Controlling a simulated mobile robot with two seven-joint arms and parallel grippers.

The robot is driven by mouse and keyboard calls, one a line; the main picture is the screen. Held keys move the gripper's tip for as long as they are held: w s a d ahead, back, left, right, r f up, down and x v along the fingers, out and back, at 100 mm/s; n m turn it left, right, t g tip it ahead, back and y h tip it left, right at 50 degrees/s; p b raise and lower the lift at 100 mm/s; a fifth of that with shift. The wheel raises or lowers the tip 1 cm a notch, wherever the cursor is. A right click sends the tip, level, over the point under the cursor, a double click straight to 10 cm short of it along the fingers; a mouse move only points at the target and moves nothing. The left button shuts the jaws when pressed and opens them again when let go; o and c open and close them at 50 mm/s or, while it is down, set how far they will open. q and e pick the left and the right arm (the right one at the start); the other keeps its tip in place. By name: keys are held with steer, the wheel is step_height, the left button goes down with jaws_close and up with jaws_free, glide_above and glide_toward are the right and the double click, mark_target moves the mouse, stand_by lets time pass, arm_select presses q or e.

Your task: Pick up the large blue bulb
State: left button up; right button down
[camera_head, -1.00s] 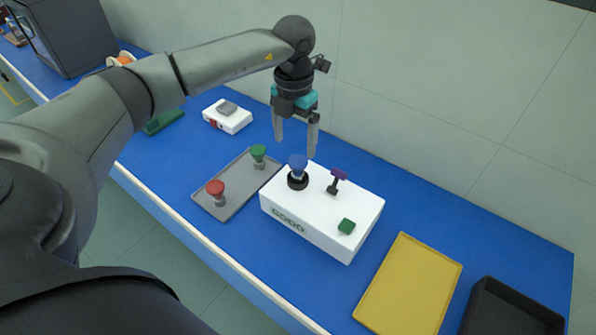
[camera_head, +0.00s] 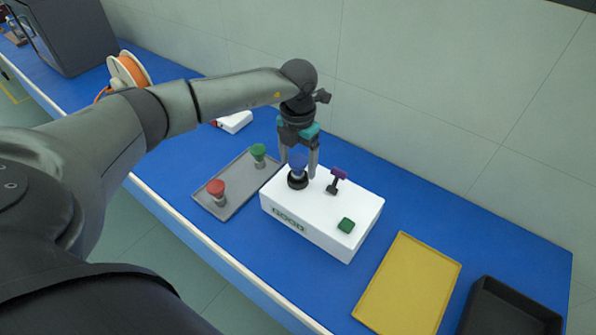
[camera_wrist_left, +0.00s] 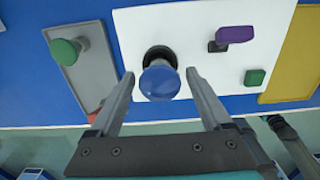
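The large blue bulb (camera_head: 298,161) stands upright in a black round socket (camera_head: 297,182) on top of a white box (camera_head: 330,222). My left gripper (camera_head: 299,172) is above the box, pointing down, with its two fingers apart around the bulb's position. In the left wrist view the blue bulb (camera_wrist_left: 159,81) lies between the open fingers (camera_wrist_left: 160,88), with a gap visible on both sides. My right gripper is not in view.
A purple-topped piece (camera_head: 338,174) and a green button (camera_head: 346,225) are on the white box. A grey tray (camera_head: 236,185) holds a red bulb (camera_head: 216,189) and a green bulb (camera_head: 258,151). A yellow tray (camera_head: 410,285) and a black bin (camera_head: 510,310) are to the right.

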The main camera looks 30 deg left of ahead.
arm_select(q)
steer(key=c, duration=1.2)
jaws_close()
steer(key=shift+r, duration=0.15)
